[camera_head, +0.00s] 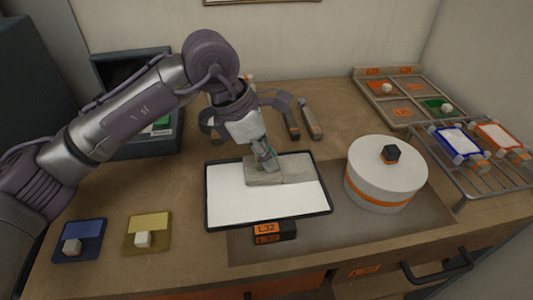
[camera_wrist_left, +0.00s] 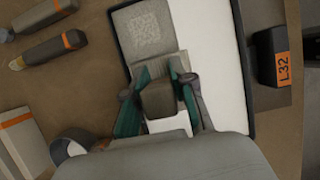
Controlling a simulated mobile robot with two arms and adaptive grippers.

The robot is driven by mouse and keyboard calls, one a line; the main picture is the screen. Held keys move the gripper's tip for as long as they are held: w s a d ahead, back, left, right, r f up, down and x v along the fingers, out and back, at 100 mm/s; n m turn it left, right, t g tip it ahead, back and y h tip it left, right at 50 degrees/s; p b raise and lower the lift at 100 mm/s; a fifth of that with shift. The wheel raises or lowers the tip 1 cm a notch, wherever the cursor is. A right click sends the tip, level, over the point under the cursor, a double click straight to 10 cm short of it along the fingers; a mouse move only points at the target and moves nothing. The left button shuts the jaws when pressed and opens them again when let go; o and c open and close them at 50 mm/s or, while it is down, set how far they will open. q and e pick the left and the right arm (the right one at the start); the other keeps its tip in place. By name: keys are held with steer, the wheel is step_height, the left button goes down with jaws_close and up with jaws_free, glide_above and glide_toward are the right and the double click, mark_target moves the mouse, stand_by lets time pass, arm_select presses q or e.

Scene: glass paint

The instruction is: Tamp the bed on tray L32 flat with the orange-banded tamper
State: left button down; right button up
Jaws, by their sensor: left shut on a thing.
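Tray L32 (camera_head: 208,215) is a dark-rimmed tray with a flat-looking white bed (camera_head: 235,205), and its black and orange L32 label block (camera_head: 274,231) is at the front. My left gripper (camera_head: 268,162) is shut on the upright grip (camera_wrist_left: 158,99) of a flat grey block (camera_head: 295,172), the tamper. The block lies over the bed's back right part, seemingly on it; exact contact is unclear. A textured square shows on its top in the left wrist view (camera_wrist_left: 152,30). I see no orange band on the held tool. The fingers hide part of its grip.
Tools with orange bands (camera_wrist_left: 55,47) lie behind the tray, beside another orange-banded block (camera_wrist_left: 22,140). A white drum (camera_head: 385,180) stands right of the tray. A wire rack (camera_head: 475,182) is further right. Blue (camera_head: 85,236) and yellow (camera_head: 150,226) plates lie front left.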

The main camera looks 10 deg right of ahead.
arm_select(q)
steer(key=shift+d+b, duration=0.3)
steer(key=shift+d, duration=2.85)
arm_select(e)
steer(key=shift+a+f, duration=0.1)
steer(key=shift+f, duration=0.2)
arm_select(q)
steer(key=shift+f, duration=0.1)
arm_select(e)
steer(key=shift+f, duration=0.1)
arm_select(q)
steer(key=shift+f+b, duration=0.3)
steer(key=shift+b, duration=0.1)
steer(key=shift+f, duration=0.25)
steer(key=shift+b, duration=0.3)
arm_select(e)
steer(key=shift+w+f, duration=0.15)
steer(key=shift+w, duration=0.75)
arm_select(q)
steer(key=shift+f, duration=0.1)
arm_select(e)
steer(key=shift+w, duration=0.2)
steer(key=shift+w, duration=0.2)
arm_select(q)
steer(key=shift+f, duration=0.1)
arm_select(e)
steer(key=shift+w+a, duration=0.15)
steer(key=shift+w, duration=0.1)
